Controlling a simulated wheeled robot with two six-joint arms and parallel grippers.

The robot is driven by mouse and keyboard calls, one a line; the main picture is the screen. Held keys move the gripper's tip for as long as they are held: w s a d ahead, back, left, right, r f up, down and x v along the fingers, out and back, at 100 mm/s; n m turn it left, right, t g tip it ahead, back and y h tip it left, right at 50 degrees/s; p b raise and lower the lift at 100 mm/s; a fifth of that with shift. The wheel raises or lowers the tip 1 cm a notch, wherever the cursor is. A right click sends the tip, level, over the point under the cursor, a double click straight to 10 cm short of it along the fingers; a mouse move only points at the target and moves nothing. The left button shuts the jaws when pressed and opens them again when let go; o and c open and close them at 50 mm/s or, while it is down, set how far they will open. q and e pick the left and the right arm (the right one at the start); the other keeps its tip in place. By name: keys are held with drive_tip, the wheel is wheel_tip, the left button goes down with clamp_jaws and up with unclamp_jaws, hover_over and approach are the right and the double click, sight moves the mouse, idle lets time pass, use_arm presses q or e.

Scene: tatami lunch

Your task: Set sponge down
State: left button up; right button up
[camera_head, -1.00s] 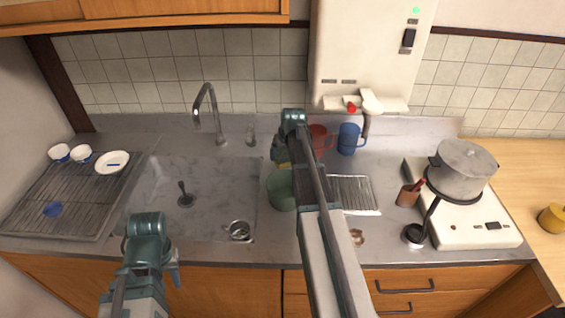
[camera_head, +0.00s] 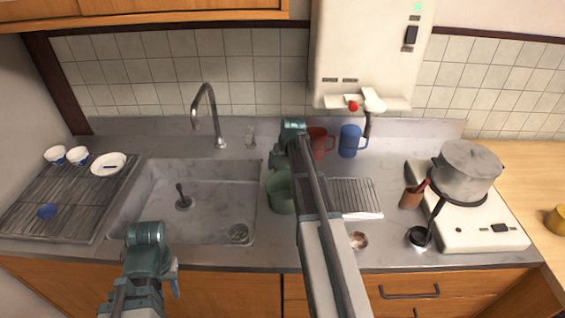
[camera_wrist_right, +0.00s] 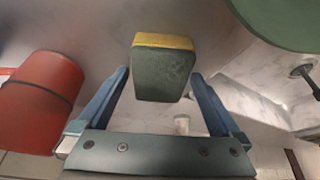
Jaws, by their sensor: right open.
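The sponge (camera_wrist_right: 163,75), green with a yellow layer, shows in the right wrist view between the two blue fingers of my right gripper (camera_wrist_right: 159,74). The fingers are open, with gaps on both sides of the sponge. In the head view my right gripper (camera_head: 276,158) is over the counter just behind the green tub (camera_head: 281,192), and the sponge is mostly hidden there. I cannot tell how firmly the sponge rests on the counter. My left gripper (camera_head: 172,284) is low in front of the sink, and its jaws do not show clearly.
A red mug (camera_head: 318,141) and blue mug (camera_head: 349,141) stand right of my right gripper; the red one shows close in the wrist view (camera_wrist_right: 38,103). The sink (camera_head: 205,190) lies left. A wire rack (camera_head: 358,197) and stove with pot (camera_head: 466,171) are right.

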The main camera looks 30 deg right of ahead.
drive_tip(key=shift+r, duration=0.1)
drive_tip(key=p+v, duration=1.1)
drive_tip(key=v, duration=0.1)
drive_tip(key=shift+r, duration=0.1)
drive_tip(key=s+a+f+n+g, duration=0.1)
drive_tip(key=s+a, duration=0.2)
drive_tip(key=a, duration=0.7)
drive_tip(key=s+a+n+g, duration=0.15)
drive_tip(key=s+a, duration=0.25)
drive_tip(key=a, duration=0.7)
drive_tip(key=s+a+n+g, duration=0.2)
drive_tip(key=s+a+n, duration=0.1)
drive_tip(key=s+a, duration=1.2)
drive_tip(key=shift+a+f+h, duration=0.2)
drive_tip(key=shift+f+h, duration=0.05)
drive_tip(key=shift+h, duration=0.05)
